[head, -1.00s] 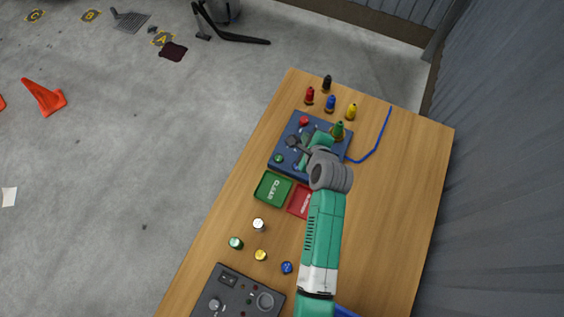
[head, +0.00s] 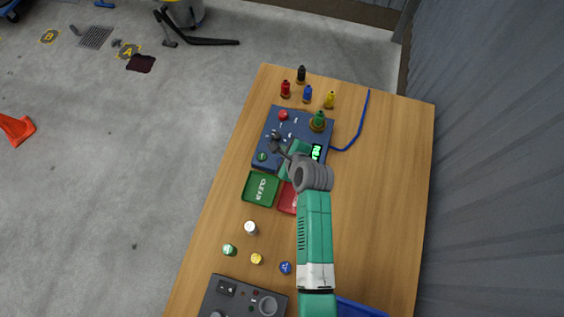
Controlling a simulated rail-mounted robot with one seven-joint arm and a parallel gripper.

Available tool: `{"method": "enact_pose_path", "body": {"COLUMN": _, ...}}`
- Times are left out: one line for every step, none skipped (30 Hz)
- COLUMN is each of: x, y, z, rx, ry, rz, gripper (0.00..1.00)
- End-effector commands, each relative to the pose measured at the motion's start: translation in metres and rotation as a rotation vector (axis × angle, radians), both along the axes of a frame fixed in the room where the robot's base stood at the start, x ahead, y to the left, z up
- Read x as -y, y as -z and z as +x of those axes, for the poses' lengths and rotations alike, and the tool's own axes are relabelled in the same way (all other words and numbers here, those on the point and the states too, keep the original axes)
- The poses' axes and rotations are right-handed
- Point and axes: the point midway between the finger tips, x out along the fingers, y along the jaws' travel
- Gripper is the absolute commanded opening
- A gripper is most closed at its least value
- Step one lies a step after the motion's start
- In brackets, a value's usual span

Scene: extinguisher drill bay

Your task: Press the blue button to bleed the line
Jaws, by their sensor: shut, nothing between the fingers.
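The blue control box (head: 300,130) lies on the wooden table with a red button (head: 283,115) at its far left, a green button (head: 262,156) at its near left and a lit green display (head: 316,153). I cannot make out a blue button on the box; my arm and gripper cover part of it. My gripper (head: 274,145) is shut and empty, over the left part of the box beside a dark knob-like shape; I cannot tell whether it touches anything. A small blue-topped piece (head: 286,267) stands on the table nearer me.
A green tray (head: 261,189) and a partly hidden red tray (head: 287,198) lie just nearer than the box. Several coloured bottles (head: 307,94) stand beyond it. A grey panel (head: 240,298) sits at the near edge. The table's right side is mostly clear.

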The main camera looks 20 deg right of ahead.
Motion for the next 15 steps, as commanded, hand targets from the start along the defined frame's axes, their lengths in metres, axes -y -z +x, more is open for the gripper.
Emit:
{"method": "enact_pose_path", "body": {"x": 0.0, "y": 0.014, "z": 0.0, "rx": 0.0, "ry": 0.0, "rz": 0.0, "gripper": 0.0}}
{"method": "enact_pose_path", "body": {"x": 0.0, "y": 0.018, "z": 0.0, "rx": 0.0, "ry": 0.0, "rz": 0.0, "gripper": 0.0}}
{"method": "enact_pose_path", "body": {"x": 0.0, "y": 0.024, "z": 0.0, "rx": 0.0, "ry": 0.0, "rz": 0.0, "gripper": 0.0}}
{"method": "enact_pose_path", "body": {"x": 0.0, "y": 0.028, "z": 0.0, "rx": 0.001, "ry": 0.001, "rz": 0.0, "gripper": 0.0}}
{"method": "enact_pose_path", "body": {"x": 0.0, "y": 0.032, "z": 0.0, "rx": 0.001, "ry": 0.001, "rz": 0.0, "gripper": 0.0}}
{"method": "enact_pose_path", "body": {"x": 0.0, "y": 0.037, "z": 0.0, "rx": 0.001, "ry": 0.001, "rz": 0.0, "gripper": 0.0}}
{"method": "enact_pose_path", "body": {"x": 0.0, "y": 0.041, "z": 0.0, "rx": 0.001, "ry": 0.001, "rz": 0.0, "gripper": 0.0}}
{"method": "enact_pose_path", "body": {"x": 0.0, "y": 0.045, "z": 0.0, "rx": 0.001, "ry": 0.001, "rz": 0.0, "gripper": 0.0}}
{"method": "enact_pose_path", "body": {"x": 0.0, "y": 0.05, "z": 0.0, "rx": 0.001, "ry": 0.001, "rz": 0.0, "gripper": 0.0}}
{"method": "enact_pose_path", "body": {"x": 0.0, "y": 0.053, "z": 0.0, "rx": 0.0, "ry": 0.001, "rz": 0.001, "gripper": 0.0}}
{"method": "enact_pose_path", "body": {"x": 0.0, "y": 0.056, "z": 0.0, "rx": -0.001, "ry": -0.001, "rz": 0.0, "gripper": 0.0}}
{"method": "enact_pose_path", "body": {"x": 0.0, "y": 0.06, "z": 0.0, "rx": -0.001, "ry": -0.001, "rz": 0.0, "gripper": 0.0}}
{"method": "enact_pose_path", "body": {"x": 0.0, "y": 0.063, "z": 0.0, "rx": -0.001, "ry": -0.001, "rz": 0.0, "gripper": 0.0}}
{"method": "enact_pose_path", "body": {"x": 0.0, "y": 0.066, "z": 0.0, "rx": -0.001, "ry": -0.001, "rz": 0.0, "gripper": 0.0}}
{"method": "enact_pose_path", "body": {"x": 0.0, "y": 0.068, "z": 0.0, "rx": 0.0, "ry": 0.0, "rz": 0.0, "gripper": 0.0}}
